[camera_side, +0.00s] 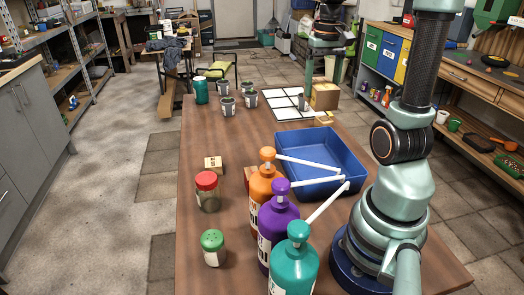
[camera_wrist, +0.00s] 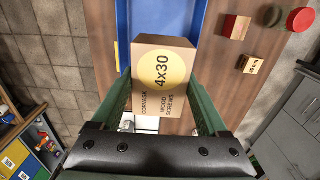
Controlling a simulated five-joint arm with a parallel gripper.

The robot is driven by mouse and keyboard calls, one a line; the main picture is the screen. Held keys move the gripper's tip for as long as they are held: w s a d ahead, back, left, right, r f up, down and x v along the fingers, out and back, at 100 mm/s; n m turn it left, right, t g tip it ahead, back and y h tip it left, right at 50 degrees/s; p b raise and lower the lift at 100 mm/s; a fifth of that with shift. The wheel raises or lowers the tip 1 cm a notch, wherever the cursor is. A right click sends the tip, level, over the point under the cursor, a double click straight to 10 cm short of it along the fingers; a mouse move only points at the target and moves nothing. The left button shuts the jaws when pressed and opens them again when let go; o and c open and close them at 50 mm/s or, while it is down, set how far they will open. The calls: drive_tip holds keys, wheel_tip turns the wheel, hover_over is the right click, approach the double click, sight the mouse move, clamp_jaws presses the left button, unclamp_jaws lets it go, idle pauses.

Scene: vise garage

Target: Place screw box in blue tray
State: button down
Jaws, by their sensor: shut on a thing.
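The screw box is a cardboard box (camera_wrist: 150,55) with a yellow round label reading 4x30. My gripper (camera_wrist: 162,100) is shut on it, with a green finger on each side. In the side view the box (camera_side: 324,96) shows between the fingers of my gripper (camera_side: 325,80), beyond the far end of the tray. Its height above the table is hard to tell. The blue tray (camera_side: 318,188) lies on the table, and its visible floor is empty. In the wrist view part of the tray (camera_wrist: 123,35) shows past the box.
Orange (camera_side: 263,190), purple (camera_side: 278,225) and teal (camera_side: 293,265) pump bottles stand left of the tray, their white spouts reaching over it. A red-lidded jar (camera_side: 207,190), green-lidded shaker (camera_side: 213,248) and small box (camera_side: 213,164) stand left. Several cups (camera_side: 250,98) stand at the back.

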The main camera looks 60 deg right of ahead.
drive_tip(key=shift+s+a+f, duration=0.35)
drive_tip(key=shift+s, duration=0.3)
hover_over(315, 169)
wheel_tip(315, 169, down, 20)
drive_tip(key=shift+f, duration=0.15)
unclamp_jaws()
wheel_tip(315, 169, up, 12)
drive_tip(key=w+a+r+n+t, duration=0.2)
drive_tip(key=a+r+n, duration=0.2)
drive_tip(key=a, duration=0.7)
drive_tip(key=w+a+r+n+t, duration=0.3)
drive_tip(key=a+r+n, duration=0.2)
drive_tip(key=a, duration=0.7)
drive_tip(key=shift+w+a+r+t, duration=0.15)
drive_tip(key=shift+r+t, duration=0.15)
drive_tip(key=shift+r, duration=0.35)
